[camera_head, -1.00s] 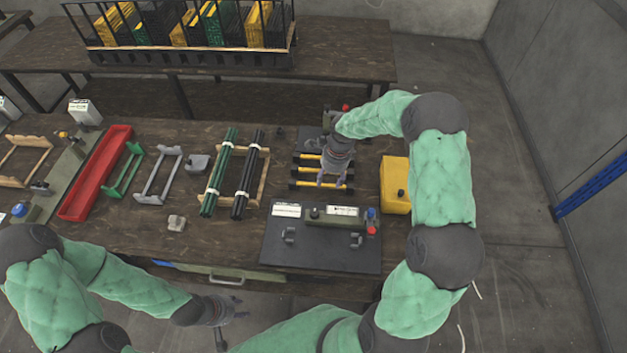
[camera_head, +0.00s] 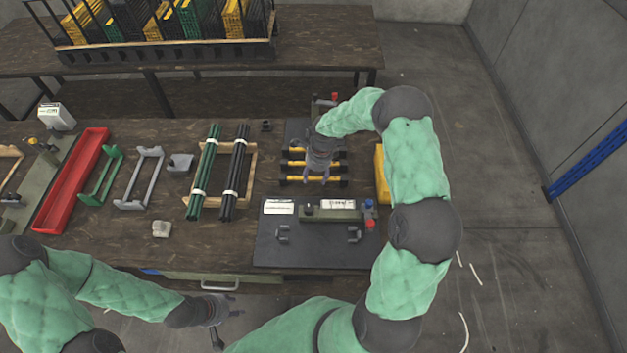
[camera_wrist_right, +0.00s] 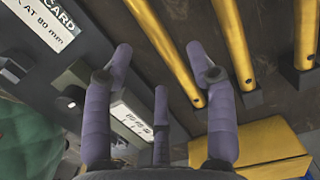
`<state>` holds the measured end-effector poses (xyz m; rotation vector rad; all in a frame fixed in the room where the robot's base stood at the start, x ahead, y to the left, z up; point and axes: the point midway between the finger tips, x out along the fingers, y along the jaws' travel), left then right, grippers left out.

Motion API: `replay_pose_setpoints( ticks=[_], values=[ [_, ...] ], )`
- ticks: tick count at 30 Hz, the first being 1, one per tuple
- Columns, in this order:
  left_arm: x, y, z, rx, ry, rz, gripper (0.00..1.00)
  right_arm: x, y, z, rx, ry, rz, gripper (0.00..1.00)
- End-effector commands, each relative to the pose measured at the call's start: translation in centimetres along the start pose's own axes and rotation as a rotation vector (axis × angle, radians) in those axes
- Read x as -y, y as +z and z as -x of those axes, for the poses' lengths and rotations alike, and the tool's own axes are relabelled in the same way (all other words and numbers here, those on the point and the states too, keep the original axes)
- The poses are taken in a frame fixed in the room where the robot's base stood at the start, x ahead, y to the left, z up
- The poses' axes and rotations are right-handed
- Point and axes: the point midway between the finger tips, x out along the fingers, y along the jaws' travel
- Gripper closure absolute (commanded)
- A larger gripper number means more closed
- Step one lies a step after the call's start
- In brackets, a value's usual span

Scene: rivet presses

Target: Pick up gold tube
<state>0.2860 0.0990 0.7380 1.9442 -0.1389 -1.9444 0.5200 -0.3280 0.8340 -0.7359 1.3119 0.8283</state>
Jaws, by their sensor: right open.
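In the right wrist view, three gold tubes cross the upper part, and the leftmost one (camera_wrist_right: 162,38) passes between the two longer purple fingers of my right gripper (camera_wrist_right: 160,62). That gripper is open and empty. I cannot tell whether its fingers touch the tube. My left gripper (camera_head: 216,325) hangs low, off the table's front edge; its fingers are too small and dark to read.
A dark press plate (camera_head: 275,245) lies in front of the tubes. A yellow block (camera_head: 380,178) stands right of them, partly behind my arm. Green tubes (camera_head: 205,170) and black tubes (camera_head: 235,175) rest on a wooden rack to the left, beyond them a red tray (camera_head: 75,180).

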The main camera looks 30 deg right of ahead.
Motion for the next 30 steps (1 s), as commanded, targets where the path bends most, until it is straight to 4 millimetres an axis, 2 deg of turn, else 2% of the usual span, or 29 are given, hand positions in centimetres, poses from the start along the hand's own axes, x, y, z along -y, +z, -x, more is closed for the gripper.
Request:
replay_pose_setpoints(
  ticks=[1, 6, 10, 17, 23, 24, 30],
  values=[
    [0.1, 0.0, -0.3, 0.000, 0.000, 0.000, 0.60, 0.1, 0.0, -1.0, 0.000, 0.002, 0.000, 0.43],
    [0.3, 0.0, -0.8, 0.000, 0.000, 0.000, 0.60, 0.3, 0.0, -3.3, 0.000, 0.003, 0.000, 0.43],
    [0.3, 0.0, -0.9, 0.000, 0.000, 0.000, 0.60, 0.4, 0.1, -4.1, 0.000, 0.001, 0.000, 0.43],
    [0.3, 0.0, -0.8, 0.000, 0.000, 0.000, 0.60, 0.4, 0.1, -4.1, 0.000, 0.001, 0.000, 0.43],
    [0.3, 0.0, -0.8, 0.000, 0.000, 0.000, 0.60, 0.4, 0.1, -4.1, 0.000, 0.001, 0.000, 0.97],
    [0.3, 0.0, -0.8, 0.000, 0.000, 0.000, 0.60, 0.4, 0.1, -4.1, 0.000, 0.001, 0.000, 1.00],
    [0.3, 0.0, -0.8, 0.000, 0.000, 0.000, 0.60, 0.4, 0.1, -4.1, 0.000, 0.001, 0.000, 1.00]
  ],
)
